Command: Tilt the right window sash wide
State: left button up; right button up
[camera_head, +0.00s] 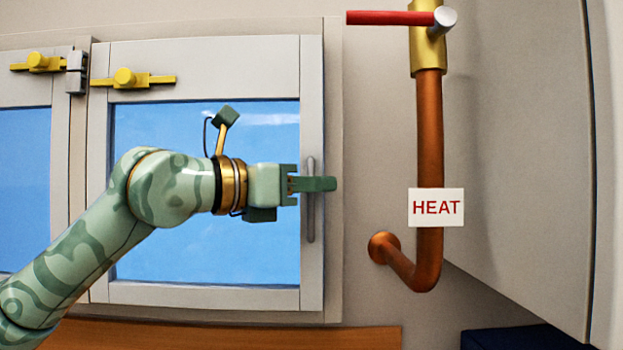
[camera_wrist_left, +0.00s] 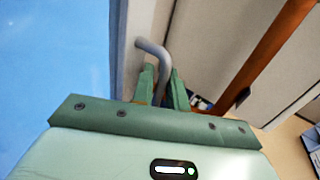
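The right window sash (camera_head: 205,65) is a light grey frame around blue glass, and it looks flush in the window frame. Its grey bar handle (camera_head: 311,228) hangs vertical on the right stile. It also shows in the left wrist view (camera_wrist_left: 154,48) as a curved grey bar. My left gripper (camera_head: 316,184) is at the handle, in front of its upper half. In the left wrist view its two green fingers (camera_wrist_left: 163,88) stand on either side of the bar, with little or no gap. My arm hides part of the glass. My right gripper is not in view.
Yellow latches (camera_head: 125,78) sit along the top of the sashes. A copper pipe (camera_head: 429,140) with a red-handled valve (camera_head: 390,18) and a HEAT sign (camera_head: 436,207) stands right of the window. A grey cabinet (camera_head: 520,150) is farther right. A wooden surface (camera_head: 250,334) lies below.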

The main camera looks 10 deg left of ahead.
pick_arm(q)
grip_shut()
jog(key=s+f+m+b, duration=0.1)
jog(key=s+b, duration=0.1)
jog(key=b, duration=0.2)
jog(key=s+d+f+m+h+b, duration=0.1)
jog(key=s+b, duration=0.1)
jog(key=b, duration=0.3)
jog(key=s+f+m+t+b, duration=0.1)
jog(key=s+f+b, duration=0.1)
jog(key=b, duration=0.2)
jog(key=shift+d+m+h, duration=0.15)
jog(key=shift+m+h, duration=0.15)
jog(key=shift+h, duration=0.1)
jog(key=shift+s+r+m+b, duration=0.1)
jog(key=shift+s+m+b, duration=0.3)
jog(key=shift+s+b, duration=0.15)
grip_release()
